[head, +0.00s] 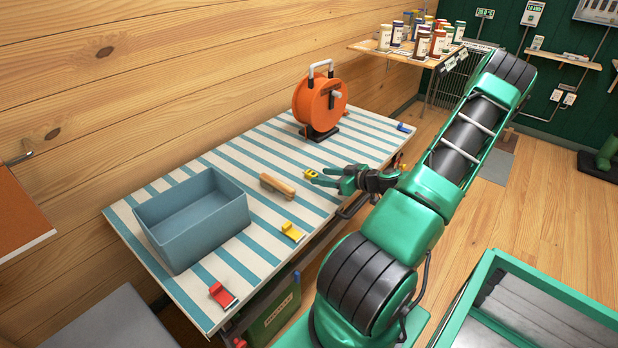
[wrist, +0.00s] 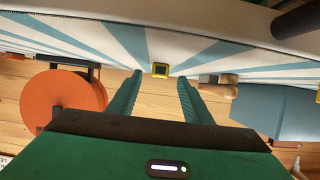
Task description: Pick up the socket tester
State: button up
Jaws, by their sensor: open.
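The socket tester appears to be the small yellow block with a dark face (head: 311,174) on the striped table, just left of my gripper's fingertips. It also shows in the wrist view (wrist: 160,69), centred between the fingertips and a little beyond them. My gripper (head: 325,179) is open and empty, low over the table and pointing left; its two green fingers also show in the wrist view (wrist: 160,77). The tester looks clear of both fingers. Whether it touches one cannot be told for sure.
The striped table (head: 263,255) holds an orange cable reel (head: 312,104), a blue-grey bin (head: 190,240), a wooden-handled item (head: 277,185), and small yellow (head: 292,232), red (head: 221,294) and blue (head: 404,127) items. A plank wall runs behind. Bare table surrounds the tester.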

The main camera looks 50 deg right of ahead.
aim_at(315, 174)
jog(key=x, duration=0.4)
jog(key=shift+w, duration=0.25)
jog(key=c, duration=1.1)
jog(key=shift+r, duration=0.15)
jog(key=shift+c, duration=0.2)
